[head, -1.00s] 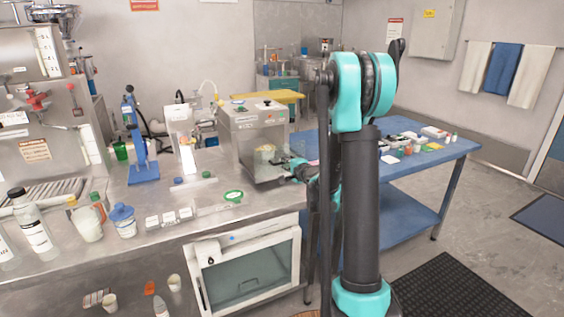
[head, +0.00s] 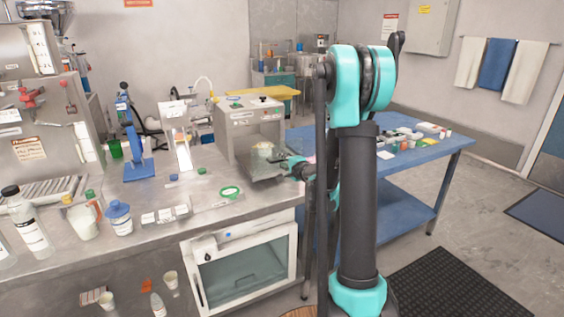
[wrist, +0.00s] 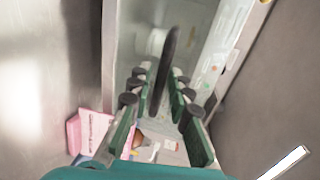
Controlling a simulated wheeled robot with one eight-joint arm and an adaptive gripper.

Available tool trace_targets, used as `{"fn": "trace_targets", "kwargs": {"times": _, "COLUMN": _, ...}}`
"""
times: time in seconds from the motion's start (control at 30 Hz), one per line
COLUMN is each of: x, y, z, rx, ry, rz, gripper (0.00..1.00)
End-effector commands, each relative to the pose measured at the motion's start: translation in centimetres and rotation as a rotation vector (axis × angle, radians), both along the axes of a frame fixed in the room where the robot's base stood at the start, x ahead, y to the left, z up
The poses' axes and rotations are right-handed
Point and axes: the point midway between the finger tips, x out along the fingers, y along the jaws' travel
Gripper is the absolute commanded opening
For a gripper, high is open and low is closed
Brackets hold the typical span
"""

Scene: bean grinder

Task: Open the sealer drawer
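The sealer (head: 237,132) is a metal box at the right end of the steel counter in the head view. A clear drawer front (head: 258,157) shows low on the side facing my arm. How far it is out I cannot tell. In the wrist view a dark upright handle (wrist: 168,62) stands in front of a pale translucent panel (wrist: 135,28). My gripper (wrist: 160,76) has its two green fingers apart, one on each side of the handle's near end. I see gaps beside the handle. In the head view my gripper (head: 288,163) is at the drawer front, small and partly hidden by my arm.
A blue table (head: 425,160) with small items stands to the right, behind my arm. A glass-fronted cabinet (head: 240,272) sits below the counter. In the wrist view a pink box (wrist: 90,130) lies below left.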

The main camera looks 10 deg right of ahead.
Motion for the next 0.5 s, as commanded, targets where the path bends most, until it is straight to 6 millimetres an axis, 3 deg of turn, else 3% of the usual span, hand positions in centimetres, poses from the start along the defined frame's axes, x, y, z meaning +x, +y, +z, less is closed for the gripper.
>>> {"fn": "trace_targets", "kwargs": {"times": 0.5, "x": -8.7, "y": -2.9, "z": 1.8, "rx": 0.0, "ry": 0.0, "rz": -0.003, "gripper": 0.19}}
